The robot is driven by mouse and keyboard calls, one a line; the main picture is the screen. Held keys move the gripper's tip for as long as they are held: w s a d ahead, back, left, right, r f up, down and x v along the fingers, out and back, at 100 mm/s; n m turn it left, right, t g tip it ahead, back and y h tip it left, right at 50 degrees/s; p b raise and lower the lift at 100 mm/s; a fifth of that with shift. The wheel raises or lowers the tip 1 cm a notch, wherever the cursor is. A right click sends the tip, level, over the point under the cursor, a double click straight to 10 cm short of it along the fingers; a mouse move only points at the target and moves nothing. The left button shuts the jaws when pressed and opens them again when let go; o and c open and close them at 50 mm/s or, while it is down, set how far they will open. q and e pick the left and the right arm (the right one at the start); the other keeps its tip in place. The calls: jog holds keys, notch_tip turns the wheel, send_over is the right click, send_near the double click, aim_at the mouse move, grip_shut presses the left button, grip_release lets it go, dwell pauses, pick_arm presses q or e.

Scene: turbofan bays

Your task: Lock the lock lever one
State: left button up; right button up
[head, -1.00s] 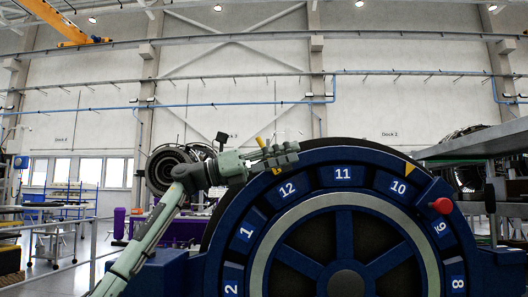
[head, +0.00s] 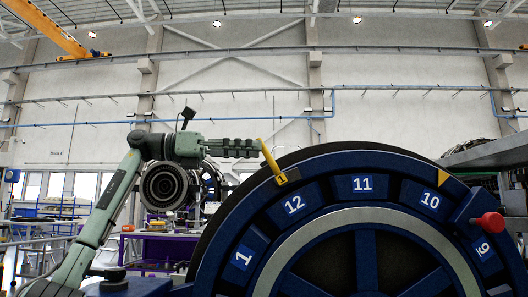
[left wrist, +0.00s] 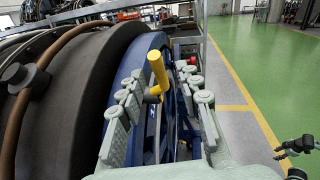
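The yellow lock lever (head: 270,160) stands up, tilted left, on the rim of the blue numbered ring (head: 318,172), just above the 12 plate. In the left wrist view the lever (left wrist: 157,70) shows between the two spread fingers of my left gripper (left wrist: 161,84), which is open; contact cannot be told.
A red knob (head: 488,222) sticks out from the ring's right side, near plate 9. A grey platform (head: 490,152) stands at the right. The air above the ring is free.

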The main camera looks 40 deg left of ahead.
aim_at(264, 150)
pick_arm(q)
jog(key=shift+x, duration=1.9)
grip_shut()
